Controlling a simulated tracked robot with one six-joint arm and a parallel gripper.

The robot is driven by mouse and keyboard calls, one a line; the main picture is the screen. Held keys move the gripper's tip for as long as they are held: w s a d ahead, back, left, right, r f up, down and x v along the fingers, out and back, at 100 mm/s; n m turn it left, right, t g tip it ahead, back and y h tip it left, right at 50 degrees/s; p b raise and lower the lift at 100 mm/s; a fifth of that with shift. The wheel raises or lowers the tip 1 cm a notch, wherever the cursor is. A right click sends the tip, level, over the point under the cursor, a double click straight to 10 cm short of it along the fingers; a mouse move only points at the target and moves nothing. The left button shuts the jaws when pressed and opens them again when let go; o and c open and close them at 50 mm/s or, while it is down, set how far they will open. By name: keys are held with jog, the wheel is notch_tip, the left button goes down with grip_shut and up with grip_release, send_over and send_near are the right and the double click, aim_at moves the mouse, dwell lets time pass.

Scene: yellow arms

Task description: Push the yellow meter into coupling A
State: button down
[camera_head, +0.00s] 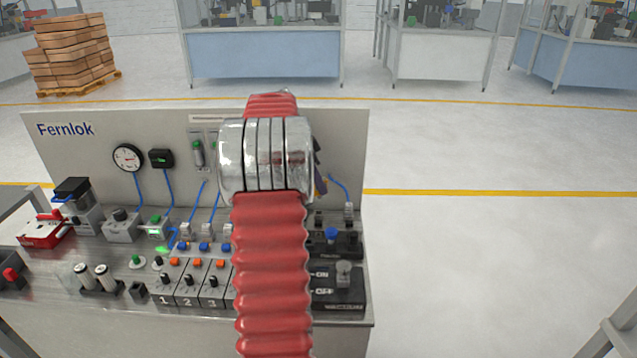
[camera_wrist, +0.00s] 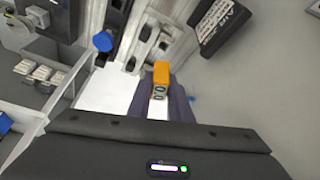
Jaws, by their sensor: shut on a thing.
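The yellow meter (camera_wrist: 161,74) shows orange-yellow in the wrist view, with a small dark-and-light face at its near end. My gripper (camera_wrist: 164,97) is shut on it, with the dark fingers on both sides. In the head view my red arm hides the meter and most of my gripper; only a dark sliver of the gripper (camera_head: 320,178) shows beside the silver wrist rings. I cannot make out a label for coupling A in either view, so I cannot tell which fitting it is or whether the meter touches it.
The Fernlok panel (camera_head: 75,165) stands behind a bench full of valves and switches. A round gauge (camera_head: 127,158) and a black meter (camera_head: 161,158) hang on it with blue hoses. A blue knob (camera_wrist: 103,41) is left of the meter. Open floor lies right of the bench.

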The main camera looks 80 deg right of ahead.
aim_at(317, 196)
jog(key=shift+f, duration=2.45)
jog(key=shift+w, duration=0.15)
jog(key=shift+a+f, duration=0.1)
jog(key=shift+f, duration=1.05)
jog(key=c, duration=1.5)
grip_release()
jog(key=shift+c, duration=0.2)
jog(key=shift+r, duration=0.1)
jog(key=shift+r, duration=4.5)
